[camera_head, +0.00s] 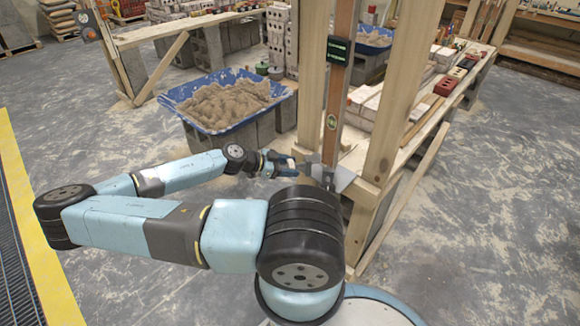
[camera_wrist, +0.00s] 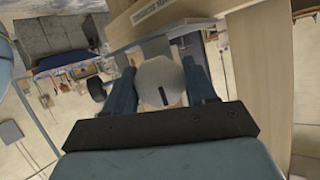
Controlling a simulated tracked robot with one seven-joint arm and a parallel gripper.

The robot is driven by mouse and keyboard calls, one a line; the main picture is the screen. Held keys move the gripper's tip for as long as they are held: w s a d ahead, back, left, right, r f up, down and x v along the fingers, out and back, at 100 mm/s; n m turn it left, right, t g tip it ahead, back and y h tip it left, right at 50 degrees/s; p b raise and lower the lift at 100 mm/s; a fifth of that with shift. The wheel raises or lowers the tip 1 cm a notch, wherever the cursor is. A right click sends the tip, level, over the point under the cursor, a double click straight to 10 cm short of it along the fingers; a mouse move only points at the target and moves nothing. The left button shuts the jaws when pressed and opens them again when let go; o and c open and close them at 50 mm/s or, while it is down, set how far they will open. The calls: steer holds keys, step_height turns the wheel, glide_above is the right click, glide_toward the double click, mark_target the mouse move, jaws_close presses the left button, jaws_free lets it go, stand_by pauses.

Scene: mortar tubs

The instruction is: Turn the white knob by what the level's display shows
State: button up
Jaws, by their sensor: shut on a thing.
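The level (camera_head: 333,110) is a long wooden bar standing upright against the timber frame, with a vial low on its face. Its small dark display (camera_head: 338,49) is near the top, with greenish marks too small to read. My gripper (camera_head: 288,164) is low beside the frame, to the left of the level's foot. In the wrist view, the pale knob (camera_wrist: 160,76) with a dark slot mark sits between the two blue fingers of my gripper (camera_wrist: 160,68), which are shut on it. The knob is not clear in the head view.
A blue tub (camera_head: 220,130) of sandy mortar stands on blocks behind my arm. Timber posts (camera_head: 400,95) rise close to my gripper. A bench with bricks (camera_head: 445,85) runs along the right. A black round part (camera_wrist: 97,88) is left of the fingers. Open floor lies at the right.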

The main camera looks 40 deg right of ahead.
steer(key=shift+w, duration=0.15)
steer(key=n+g+y, duration=0.1)
steer(key=n+g, duration=0.1)
steer(key=n, duration=0.2)
steer(key=shift+w+n+g, duration=0.1)
steer(key=shift+n+g, duration=0.3)
steer(key=n+g+y, duration=0.1)
steer(key=n+g, duration=0.2)
steer(key=n, duration=0.2)
steer(key=shift+f, duration=0.1)
steer(key=n+g, duration=0.1)
steer(key=n, duration=0.2)
steer(key=shift+g+h, duration=0.3)
steer(key=shift+h, duration=0.1)
steer(key=n, duration=0.3)
steer(key=shift+f+n+g+h, duration=0.1)
steer(key=shift+n+g+h, duration=0.2)
steer(key=shift+g, duration=0.1)
steer(key=n+h, duration=0.1)
steer(key=n, duration=0.2)
steer(key=n+h, duration=0.1)
steer(key=n, duration=0.3)
steer(key=shift+g+h, duration=0.3)
steer(key=shift+h, duration=0.1)
steer(key=o, duration=0.7)
steer(key=shift+f, duration=0.1)
steer(key=o, duration=0.3)
